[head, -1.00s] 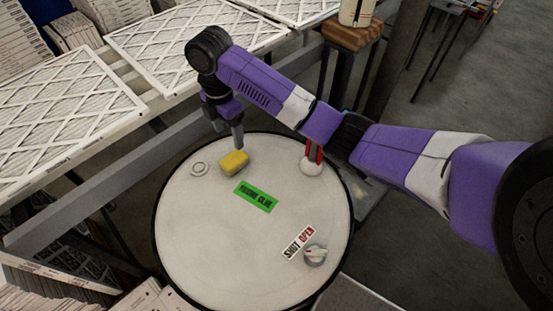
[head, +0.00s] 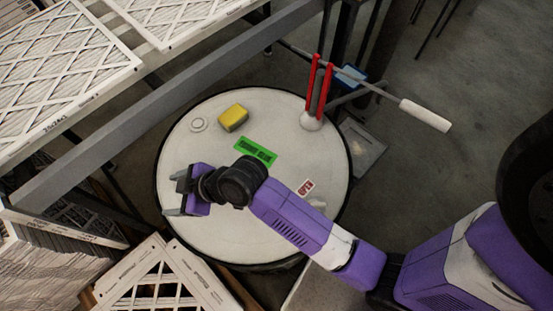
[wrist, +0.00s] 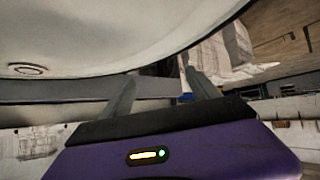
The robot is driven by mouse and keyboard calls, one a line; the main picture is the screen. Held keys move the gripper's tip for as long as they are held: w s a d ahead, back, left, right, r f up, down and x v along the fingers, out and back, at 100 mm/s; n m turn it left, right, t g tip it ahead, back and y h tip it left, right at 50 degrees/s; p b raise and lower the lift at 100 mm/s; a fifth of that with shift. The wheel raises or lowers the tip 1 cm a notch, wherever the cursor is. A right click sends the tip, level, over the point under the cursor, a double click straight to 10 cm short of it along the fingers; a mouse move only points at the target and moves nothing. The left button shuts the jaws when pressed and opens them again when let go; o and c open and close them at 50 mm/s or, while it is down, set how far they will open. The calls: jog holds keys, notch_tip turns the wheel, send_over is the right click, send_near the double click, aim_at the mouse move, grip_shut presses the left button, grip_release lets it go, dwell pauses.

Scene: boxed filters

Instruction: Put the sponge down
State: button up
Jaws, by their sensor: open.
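The yellow sponge (head: 233,117) lies on the round white drum top (head: 215,145), near its far edge, between a small round cap and a green label. My gripper (head: 172,196) is over the left front part of the drum top, well apart from the sponge. Its two fingers are spread with nothing between them. In the wrist view my gripper (wrist: 160,90) also shows spread and empty fingers, and the sponge is not visible there.
A white round cap (head: 198,125) is left of the sponge. A red upright fitting (head: 318,88) with a white-handled lever (head: 425,115) stands at the drum's far right. Boxed filters (head: 60,75) lie on a rack at the upper left, and a filter stack (head: 165,280) is in front.

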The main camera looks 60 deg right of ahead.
jog(key=s+m, duration=0.1)
jog(key=s, duration=0.2)
jog(key=s+m+t+h, duration=0.1)
jog(key=s, duration=0.2)
jog(key=s+m+t, duration=0.1)
jog(key=s+m, duration=0.1)
jog(key=s, duration=0.1)
jog(key=shift+s+d+f+h, duration=0.1)
jog(key=shift+s+d+h, duration=0.3)
jog(key=s+d+r+t+h, duration=0.1)
jog(key=s+d+r, duration=0.2)
jog(key=s+r, duration=0.2)
jog(key=s+d+r+m+t+h, duration=0.1)
jog(key=s+d+r, duration=0.3)
jog(key=s, duration=0.5)
jog(key=s+d+r+m+t+h, duration=0.1)
jog(key=s+d+r, duration=0.3)
jog(key=s+r, duration=0.2)
jog(key=shift+s+d+t, duration=0.2)
jog(key=shift+s+t, duration=0.2)
jog(key=shift+s, duration=0.1)
jog(key=shift+f, duration=0.15)
jog(key=shift+o, duration=0.4)
notch_tip(320, 180, down, 8)
jog(key=b, duration=0.7)
jog(key=shift+b, duration=0.4)
jog(key=shift+r, duration=0.3)
jog(key=shift+w, duration=0.1)
